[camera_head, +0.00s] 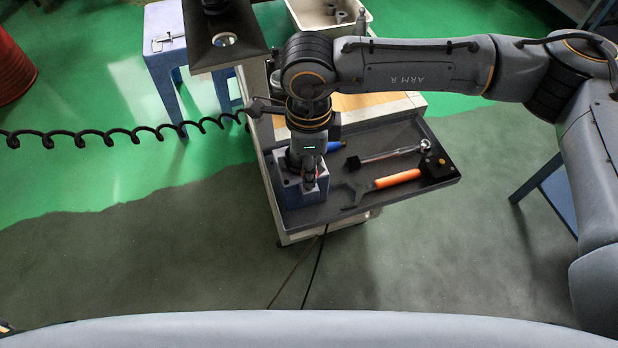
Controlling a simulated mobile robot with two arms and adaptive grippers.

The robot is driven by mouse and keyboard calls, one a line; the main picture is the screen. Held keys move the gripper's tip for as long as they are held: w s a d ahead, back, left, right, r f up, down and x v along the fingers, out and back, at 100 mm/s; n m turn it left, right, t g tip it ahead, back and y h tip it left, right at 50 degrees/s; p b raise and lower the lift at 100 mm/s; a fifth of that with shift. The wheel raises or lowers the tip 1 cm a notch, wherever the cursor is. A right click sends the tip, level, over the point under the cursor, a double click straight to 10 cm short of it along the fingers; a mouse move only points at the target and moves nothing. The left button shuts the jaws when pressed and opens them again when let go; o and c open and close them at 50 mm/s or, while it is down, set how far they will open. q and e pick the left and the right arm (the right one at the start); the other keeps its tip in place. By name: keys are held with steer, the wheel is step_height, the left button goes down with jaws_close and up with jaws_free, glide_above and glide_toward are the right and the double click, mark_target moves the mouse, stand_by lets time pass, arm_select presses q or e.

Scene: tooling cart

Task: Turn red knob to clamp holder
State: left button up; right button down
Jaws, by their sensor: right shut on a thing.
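My right arm reaches in from the right, and my right gripper (309,182) points down at the left end of the cart's dark tray. It is shut at the blue-grey clamp holder block (292,196). A small bit of red, which I take for the red knob (310,176), shows between the fingers; the gripper hides most of it. My wrist covers the back of the holder, so its clamp opening cannot be made out. My left gripper is not in view.
The tray (405,197) holds an orange-handled wrench (385,182), a ratchet-like tool (385,155) and a black box (437,166). A coiled black cable (110,135) hangs at left. The floor in front is open.

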steer(key=n+b, duration=0.2)
steer(key=b, duration=0.1)
steer(key=n+b, duration=0.3)
steer(key=b, duration=0.1)
steer(key=n+b, duration=0.3)
steer(key=shift+f+b, duration=0.25)
steer(key=shift+b, duration=0.15)
steer(key=shift+r+n+b, duration=0.2)
steer(key=shift+n+b, duration=1.2)
steer(key=shift+n, duration=0.4)
steer(key=c, duration=1.1)
jaws_free()
steer(key=shift+o, duration=0.2)
steer(key=shift+r, duration=0.15)
step_height(320, 180, up, 12)
